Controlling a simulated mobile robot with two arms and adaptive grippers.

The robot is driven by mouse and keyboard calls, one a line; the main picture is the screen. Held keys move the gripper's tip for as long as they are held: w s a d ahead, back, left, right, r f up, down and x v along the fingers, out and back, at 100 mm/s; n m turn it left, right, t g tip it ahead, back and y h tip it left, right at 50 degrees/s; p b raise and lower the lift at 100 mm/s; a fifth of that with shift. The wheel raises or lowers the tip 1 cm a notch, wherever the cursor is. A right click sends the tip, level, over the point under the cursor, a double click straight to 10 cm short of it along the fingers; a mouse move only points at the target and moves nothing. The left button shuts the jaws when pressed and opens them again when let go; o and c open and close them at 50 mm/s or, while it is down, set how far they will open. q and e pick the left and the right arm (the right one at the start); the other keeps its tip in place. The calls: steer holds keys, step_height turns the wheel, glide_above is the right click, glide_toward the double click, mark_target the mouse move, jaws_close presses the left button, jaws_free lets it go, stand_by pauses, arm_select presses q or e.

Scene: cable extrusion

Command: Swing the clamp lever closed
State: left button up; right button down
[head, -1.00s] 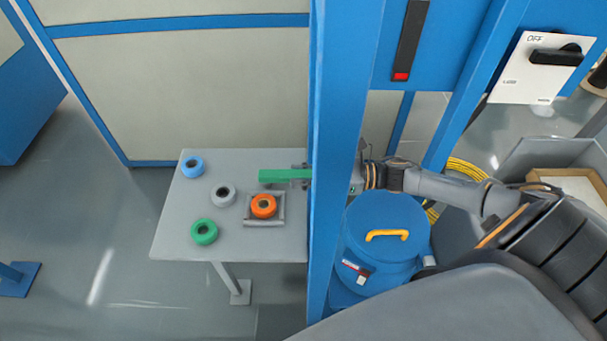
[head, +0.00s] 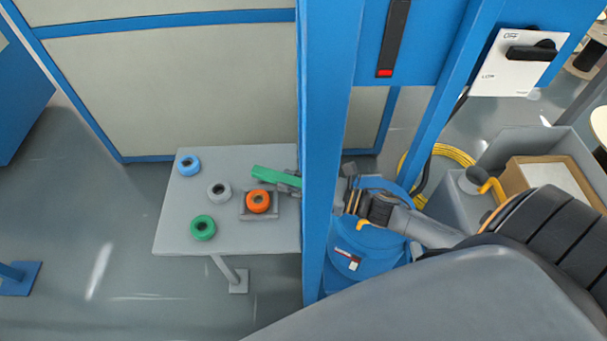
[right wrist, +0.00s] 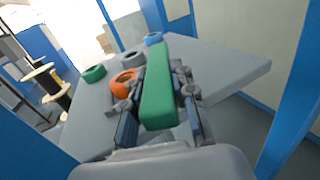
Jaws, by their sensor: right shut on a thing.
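My right gripper (head: 288,181) is shut on a green bar (head: 272,176) above the grey table, partly hidden behind the blue post. In the right wrist view the green bar (right wrist: 158,90) lies lengthwise between the two fingers of the right gripper (right wrist: 160,110) and points away from the wrist. No clamp lever can be made out for certain; I cannot tell whether the green bar is part of one. My left gripper is not in view.
The grey table (head: 225,238) bears blue (head: 188,165), grey (head: 219,191) and green (head: 202,228) rings, plus an orange ring (head: 258,201) on a square holder. A blue post (head: 327,130) stands between table and my arm. A blue drum (head: 365,246) stands below the arm.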

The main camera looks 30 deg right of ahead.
stand_by(0.3)
steer(key=c, duration=1.1)
jaws_free()
steer(key=shift+a, duration=0.1)
steer(key=v, duration=1.2)
